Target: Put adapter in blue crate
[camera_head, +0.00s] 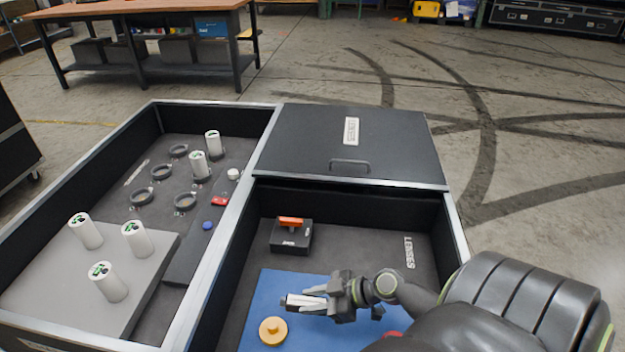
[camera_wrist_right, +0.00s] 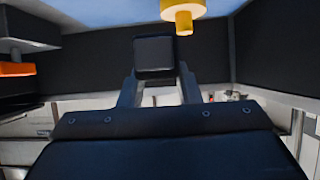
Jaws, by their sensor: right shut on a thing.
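My right gripper (camera_head: 303,302) reaches in from the right, low over the blue surface. It is shut on a small, pale piece, mostly hidden by the fingers; I cannot tell for certain that it is the adapter. In the right wrist view a dark square block (camera_wrist_right: 155,57) shows at the fingertips. The blue area (camera_head: 258,296) lies in the front of the right case; it looks like a flat blue panel, and I cannot make out crate walls. A yellow round knob (camera_head: 273,330) sits on it, also seen in the right wrist view (camera_wrist_right: 182,12). My left gripper is not in view.
An orange-handled black block (camera_head: 291,236) stands behind the blue area. The left case (camera_head: 215,262) holds white cylinders (camera_head: 135,239) and dark rings (camera_head: 186,202). A closed black lid (camera_head: 390,150) covers the right case's back. A red object (camera_head: 393,334) lies near my arm.

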